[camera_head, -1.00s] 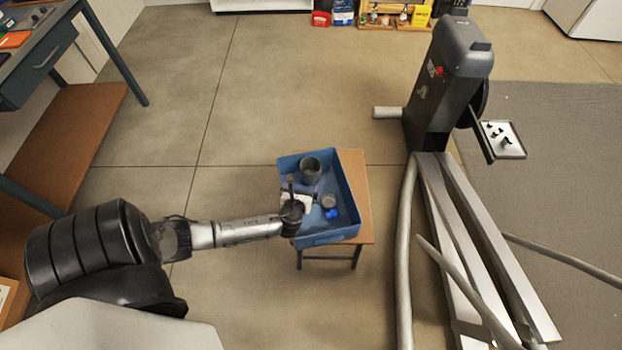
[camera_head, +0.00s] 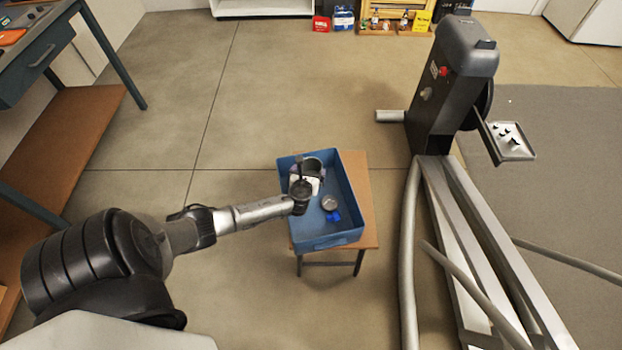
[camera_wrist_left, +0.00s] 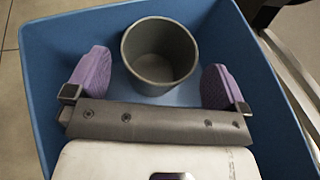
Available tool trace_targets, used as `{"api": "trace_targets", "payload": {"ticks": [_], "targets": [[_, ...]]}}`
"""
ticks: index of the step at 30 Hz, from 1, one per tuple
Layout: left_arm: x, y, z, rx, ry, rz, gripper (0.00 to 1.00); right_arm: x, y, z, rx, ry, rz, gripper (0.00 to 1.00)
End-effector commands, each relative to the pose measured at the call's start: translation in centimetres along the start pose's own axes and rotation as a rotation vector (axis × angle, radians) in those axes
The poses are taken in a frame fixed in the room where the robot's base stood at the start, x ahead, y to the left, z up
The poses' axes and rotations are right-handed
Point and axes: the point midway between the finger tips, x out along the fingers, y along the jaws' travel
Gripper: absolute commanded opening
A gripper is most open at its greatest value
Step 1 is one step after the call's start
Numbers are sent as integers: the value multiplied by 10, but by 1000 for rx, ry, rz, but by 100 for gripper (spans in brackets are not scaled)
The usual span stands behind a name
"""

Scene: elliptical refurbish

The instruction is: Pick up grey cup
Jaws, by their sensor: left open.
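The grey cup (camera_head: 314,164) stands upright in the far part of the blue bin (camera_head: 352,208), partly hidden by my left gripper (camera_head: 308,181). In the left wrist view the cup (camera_wrist_left: 160,52) is empty, its mouth facing the camera. My left gripper (camera_wrist_left: 155,82) is open, with one purple finger pad on each side of the cup and a visible gap on both sides. It does not hold the cup. My right gripper is not in view.
The bin sits on a small wooden stool (camera_head: 362,190). A small round grey object (camera_head: 329,202) and a blue item (camera_head: 334,216) lie in the bin nearer me. An elliptical machine (camera_head: 455,90) stands to the right. Floor left of the stool is clear.

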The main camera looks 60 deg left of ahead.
Motion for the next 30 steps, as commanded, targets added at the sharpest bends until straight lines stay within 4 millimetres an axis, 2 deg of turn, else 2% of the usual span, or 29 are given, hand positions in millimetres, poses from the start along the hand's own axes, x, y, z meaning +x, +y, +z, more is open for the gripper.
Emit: {"api": "trace_targets", "payload": {"ticks": [1,6,16,30], "targets": [[10,-1,-4,-1,-2,1,100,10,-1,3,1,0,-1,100],[25,-1,-2,1,-1,1,100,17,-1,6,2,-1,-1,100],[29,-1,-1,1,0,0,100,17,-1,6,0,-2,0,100],[28,-1,-1,1,1,0,56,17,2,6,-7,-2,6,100]]}}
